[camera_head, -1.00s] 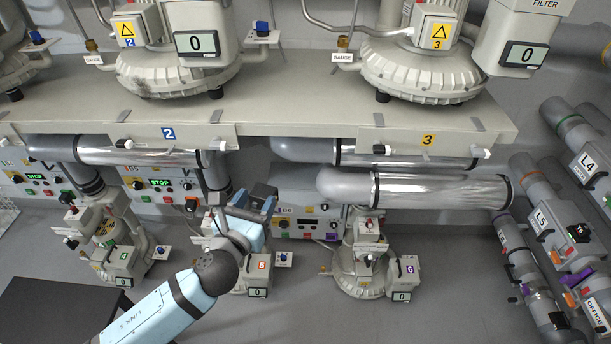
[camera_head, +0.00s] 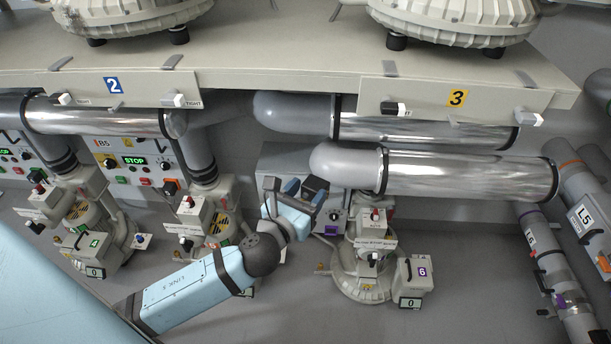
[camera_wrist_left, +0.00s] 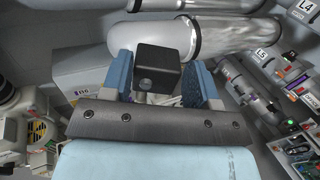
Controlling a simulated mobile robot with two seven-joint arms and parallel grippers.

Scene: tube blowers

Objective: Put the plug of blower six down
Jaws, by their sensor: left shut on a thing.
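My left gripper (camera_head: 297,192) is shut on a black, block-shaped plug (camera_head: 315,187). In the left wrist view the plug (camera_wrist_left: 160,68) sits between the two blue fingers, with a round grey part on its near face. The gripper holds it in the air, in front of the grey control box (camera_head: 280,160) and under the silver pipe. Blower six (camera_head: 362,275), with a purple 6 label and a 0 display, stands on the floor to the right of the gripper and lower in the picture. My right gripper is not in view.
The silver pipe (camera_head: 465,173) runs close above and right of the gripper. A shelf (camera_head: 300,62) with larger blowers is above. Other small blowers (camera_head: 85,235) stand at left. Pipes such as L5 (camera_head: 580,215) stand at right. Grey floor (camera_head: 470,290) right of blower six is clear.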

